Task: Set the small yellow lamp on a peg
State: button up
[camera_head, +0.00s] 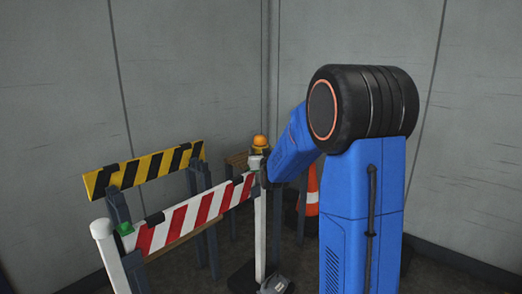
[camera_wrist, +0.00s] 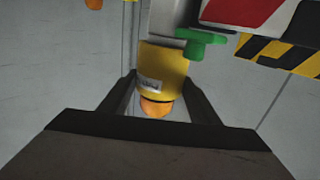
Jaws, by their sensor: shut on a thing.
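The small yellow lamp (camera_wrist: 165,68), with an orange dome (camera_wrist: 155,107) and a pale label, is between the two dark fingers of my gripper (camera_wrist: 160,82), which is shut on it. In the wrist view its dome points down the picture. In the head view the lamp's orange dome (camera_head: 260,141) shows just above and behind the far white post (camera_head: 260,215), with the gripper mostly hidden by the post and my arm. A grey-white post end lies beyond the lamp in the wrist view. I cannot tell whether they touch, and no peg is clearly seen.
A red-and-white striped board (camera_head: 195,213) runs between two white posts, the nearer one (camera_head: 108,250) at left. A green piece (camera_head: 125,229) sits at its left end. A yellow-and-black board (camera_head: 145,169) stands behind. An orange cone (camera_head: 312,200) is partly hidden by my arm.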

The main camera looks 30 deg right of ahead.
jog(key=shift+f, duration=0.15)
dwell(0.6)
jog(key=o, duration=1.3)
jog(key=shift+o, duration=0.2)
jog(key=v, duration=1.7)
jog(key=shift+s, duration=0.2)
jog(key=shift+f, duration=0.1)
jog(key=shift+a, duration=0.1)
jog(key=s+a+f+n+g+y, duration=0.1)
jog(key=s+a+f+g+y, duration=0.15)
jog(key=s+a, duration=0.4)
jog(key=s+a+f+n+g+y, duration=0.25)
jog(key=s+a+g, duration=0.2)
jog(key=s, duration=0.25)
jog(key=s+a+f+g, duration=0.2)
jog(key=s, duration=0.8)
jog(key=s+a+f+g, duration=0.3)
jog(key=s, duration=0.7)
jog(key=shift+s+y, duration=0.4)
